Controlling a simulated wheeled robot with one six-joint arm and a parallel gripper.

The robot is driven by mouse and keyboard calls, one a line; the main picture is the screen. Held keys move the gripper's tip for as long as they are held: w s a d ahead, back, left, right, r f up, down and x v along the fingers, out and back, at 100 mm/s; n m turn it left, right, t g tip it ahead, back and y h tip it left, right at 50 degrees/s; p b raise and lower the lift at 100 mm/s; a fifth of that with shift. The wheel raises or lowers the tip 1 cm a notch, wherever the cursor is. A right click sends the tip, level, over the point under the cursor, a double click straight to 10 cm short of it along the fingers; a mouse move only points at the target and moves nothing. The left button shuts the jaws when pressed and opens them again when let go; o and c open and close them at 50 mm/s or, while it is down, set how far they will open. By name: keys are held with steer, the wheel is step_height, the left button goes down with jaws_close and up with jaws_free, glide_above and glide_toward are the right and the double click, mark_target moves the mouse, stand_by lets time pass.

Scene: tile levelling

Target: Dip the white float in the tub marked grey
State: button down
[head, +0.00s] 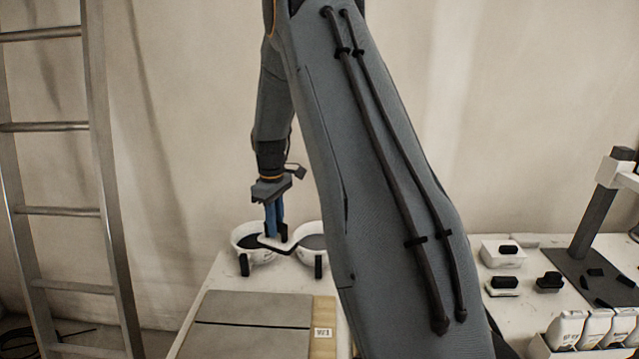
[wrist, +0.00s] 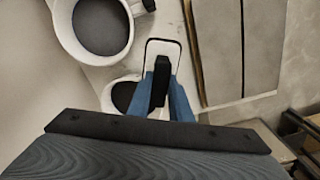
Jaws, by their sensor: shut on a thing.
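My gripper (head: 275,232) points down with its blue fingers shut on the black handle (wrist: 160,80) of a white float. The float's pale plate (wrist: 166,44) has a dark rim and shows in the wrist view. In the head view the float overlaps the right side of the left tub (head: 257,257), which holds dark grey stuff. The right tub (head: 318,254) holds a lighter grey fill. I cannot read any tub's mark, nor tell the float's height over the rims.
Grey tiles (head: 250,329) with a tan labelled strip (head: 323,333) lie in front of the tubs. A ladder (head: 107,190) stands at left. My arm hides the middle.

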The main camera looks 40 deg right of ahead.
steer(key=w+d+r+n+p, duration=0.1)
steer(key=d+r+n, duration=0.15)
steer(key=d, duration=0.55)
steer(key=w+d+r+n+p, duration=0.1)
steer(key=d+r+n+p, duration=0.15)
steer(key=d, duration=0.55)
steer(key=shift+d+f+b, duration=0.1)
steer(key=shift+f+b, duration=3.65)
steer(key=shift+f, duration=3.9)
steer(key=shift+r, duration=0.1)
step_height(320, 180, up, 12)
steer(key=p, duration=0.5)
